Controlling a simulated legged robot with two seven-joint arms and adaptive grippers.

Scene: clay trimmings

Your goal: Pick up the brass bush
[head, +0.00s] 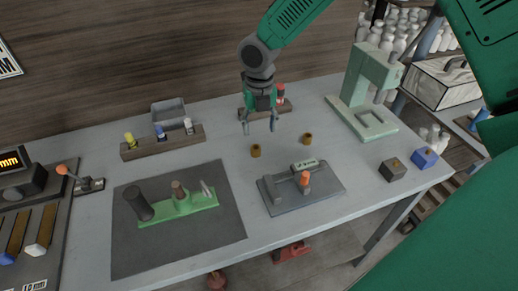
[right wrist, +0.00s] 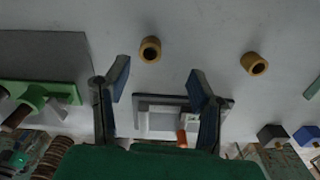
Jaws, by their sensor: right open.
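Two small hollow brass bushes stand on the grey tabletop. The left brass bush (head: 255,151) lies just in front of my right gripper (head: 261,122) in the head view, and the right brass bush (head: 307,138) is farther right. In the right wrist view the left bush (right wrist: 150,50) shows beyond the fingertips, between their lines, and the right bush (right wrist: 253,63) is outside them to the right. My right gripper (right wrist: 159,70) is open and empty, apart from both bushes, with its fingers pointing down. My left gripper is not in view.
A grey clamp fixture (head: 323,198) with an orange tip stands in front of the bushes. A green fixture (head: 196,208) sits on a dark mat (head: 128,254) at left. Wooden holders (head: 163,143) stand behind. A pale green press (head: 364,92) and two small blocks (head: 392,170) are at right.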

